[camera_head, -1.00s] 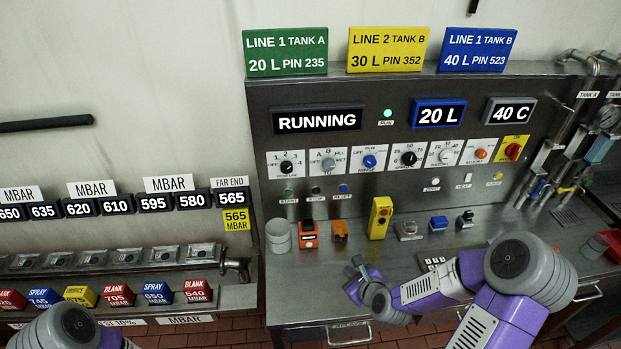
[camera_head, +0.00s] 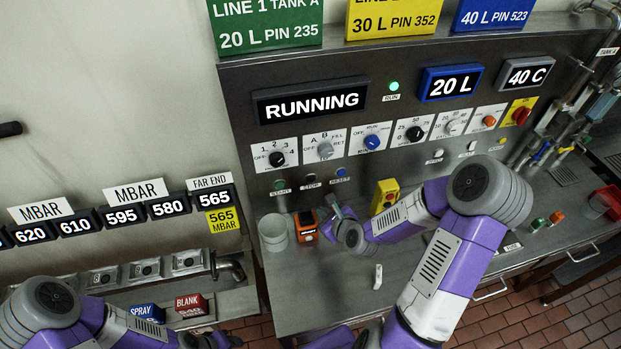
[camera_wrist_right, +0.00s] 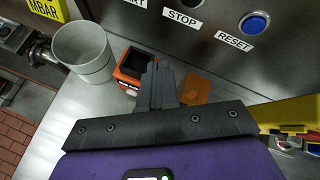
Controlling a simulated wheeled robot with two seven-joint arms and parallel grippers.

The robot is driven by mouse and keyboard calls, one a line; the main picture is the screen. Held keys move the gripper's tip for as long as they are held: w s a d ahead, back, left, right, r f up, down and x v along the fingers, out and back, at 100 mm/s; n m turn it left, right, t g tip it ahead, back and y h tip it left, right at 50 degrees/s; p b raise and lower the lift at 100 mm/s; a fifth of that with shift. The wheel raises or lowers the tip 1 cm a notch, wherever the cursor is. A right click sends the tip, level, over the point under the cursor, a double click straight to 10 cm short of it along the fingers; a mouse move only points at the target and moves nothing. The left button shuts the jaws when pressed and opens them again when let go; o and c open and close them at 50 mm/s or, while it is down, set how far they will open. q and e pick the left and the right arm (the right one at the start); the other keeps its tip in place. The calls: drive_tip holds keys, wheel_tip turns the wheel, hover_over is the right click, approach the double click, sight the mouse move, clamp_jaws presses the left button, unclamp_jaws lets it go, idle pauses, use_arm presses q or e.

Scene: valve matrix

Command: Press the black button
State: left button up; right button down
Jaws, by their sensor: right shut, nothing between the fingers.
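A small dark, black-looking button (camera_head: 311,178) sits on the steel panel above the STOP label, between the green START button (camera_head: 280,184) and the blue RESET button (camera_head: 341,173). In the wrist view the STOP label (camera_wrist_right: 183,17) is near the top edge and its button is mostly cut off; the blue button (camera_wrist_right: 254,23) shows to its right. My right gripper (camera_head: 332,207) is shut and empty, below the STOP and RESET labels and apart from the panel. Its closed fingers (camera_wrist_right: 156,82) point toward the panel. My left arm is at the bottom left; its jaws are unclear.
A grey bin (camera_head: 273,231) and an orange device (camera_head: 307,226) stand on the counter left of my right gripper. A yellow control box (camera_head: 385,195) is to its right. Several rotary knobs line the panel above the buttons. A white object (camera_head: 378,276) lies on the counter.

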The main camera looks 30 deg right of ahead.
sight(311, 179)
drive_tip(key=w+d, duration=0.2)
drive_tip(key=w, duration=0.6)
drive_tip(key=shift+w, duration=0.35)
drive_tip(key=shift+b, duration=0.3)
idle(1.5)
drive_tip(key=shift+w+d, duration=0.1)
drive_tip(key=shift+w, duration=0.3)
drive_tip(key=shift+w+d, duration=0.1)
drive_tip(key=shift+w, duration=0.3)
idle(0.8)
drive_tip(key=shift+s, duration=0.1)
drive_tip(key=shift+s+a+b, duration=0.2)
drive_tip(key=shift+s+b, duration=0.2)
drive_tip(key=shift+s, duration=0.3)
drive_tip(key=shift+s, duration=0.15)
